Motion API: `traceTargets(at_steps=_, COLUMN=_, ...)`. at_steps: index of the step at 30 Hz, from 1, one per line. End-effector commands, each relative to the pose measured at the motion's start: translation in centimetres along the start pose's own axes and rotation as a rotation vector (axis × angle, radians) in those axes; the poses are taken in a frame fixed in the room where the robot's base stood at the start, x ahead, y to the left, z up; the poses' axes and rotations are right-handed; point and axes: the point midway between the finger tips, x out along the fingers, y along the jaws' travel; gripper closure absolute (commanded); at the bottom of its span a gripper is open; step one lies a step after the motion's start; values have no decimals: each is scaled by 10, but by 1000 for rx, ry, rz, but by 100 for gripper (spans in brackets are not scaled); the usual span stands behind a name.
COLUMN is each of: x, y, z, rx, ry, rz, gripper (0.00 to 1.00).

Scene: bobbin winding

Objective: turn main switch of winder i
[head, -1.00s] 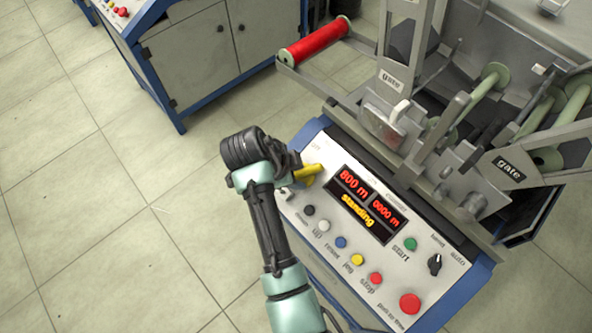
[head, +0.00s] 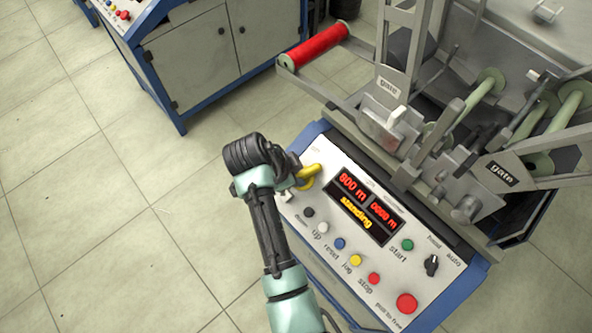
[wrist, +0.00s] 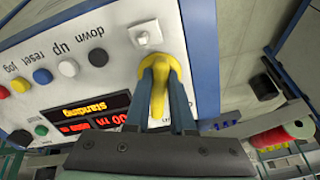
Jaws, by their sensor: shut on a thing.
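The main switch is a yellow handle (head: 311,172) at the upper left corner of the winder's control panel (head: 330,160). My gripper (head: 297,170) is at this corner, partly hiding the handle. In the wrist view the yellow handle (wrist: 157,98) sits between the two blue-grey fingers of my gripper (wrist: 158,75), which are shut on it. The display (head: 363,205) reads 800 m, 0000 m and "standing".
Several coloured buttons run along the panel, with a red stop knob (head: 406,303) and a black selector (head: 432,265) at its right end. A red bobbin (head: 317,44) sits on the winder's arm. Another cabinet (head: 200,60) stands behind, with open floor at left.

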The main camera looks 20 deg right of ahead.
Motion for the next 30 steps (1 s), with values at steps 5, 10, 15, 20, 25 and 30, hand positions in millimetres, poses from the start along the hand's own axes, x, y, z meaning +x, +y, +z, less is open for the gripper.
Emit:
traceTargets(at_steps=5, x=-4, y=1, z=-2, rx=-154, ry=0, rz=2, gripper=100)
traceTargets(at_steps=10, x=-4, y=2, z=-2, rx=-318, ry=0, rz=0, gripper=100)
traceTargets(at_steps=15, x=-4, y=2, z=-2, rx=-477, ry=-1, rz=-1, gripper=100)
traceTargets(at_steps=20, x=-3, y=3, z=-2, rx=-615, ry=-1, rz=-2, gripper=100)
traceTargets(at_steps=25, x=-2, y=3, z=-2, rx=-737, ry=-1, rz=-4, gripper=100)
traceTargets(at_steps=30, x=-2, y=3, z=-2, rx=-826, ry=-1, rz=-6, gripper=100)
